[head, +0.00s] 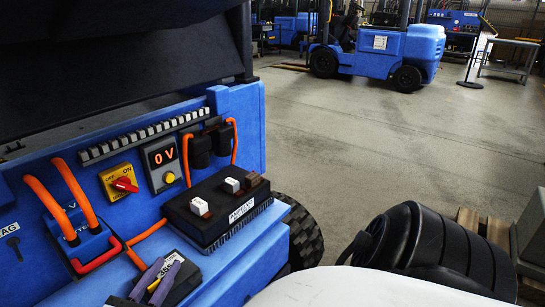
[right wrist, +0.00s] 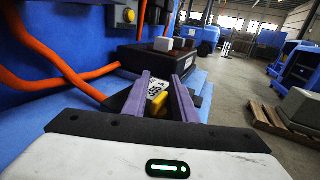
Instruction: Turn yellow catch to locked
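The yellow catch (head: 153,286) shows as a small yellow piece low at the left of the head view, next to a white printed label (head: 172,262). In the right wrist view the catch (right wrist: 158,104) lies between the two purple fingers of my right gripper (right wrist: 168,85). In the head view my right gripper (head: 166,270) is at the catch, its fingers apart on either side. I cannot tell whether either finger touches it. The fingers and palm hide much of the catch, so its setting cannot be read. My left gripper is not in view.
Beside the catch stands a black box (head: 215,212) with small blocks on top. A blue forklift (head: 380,50) stands far off across open floor.

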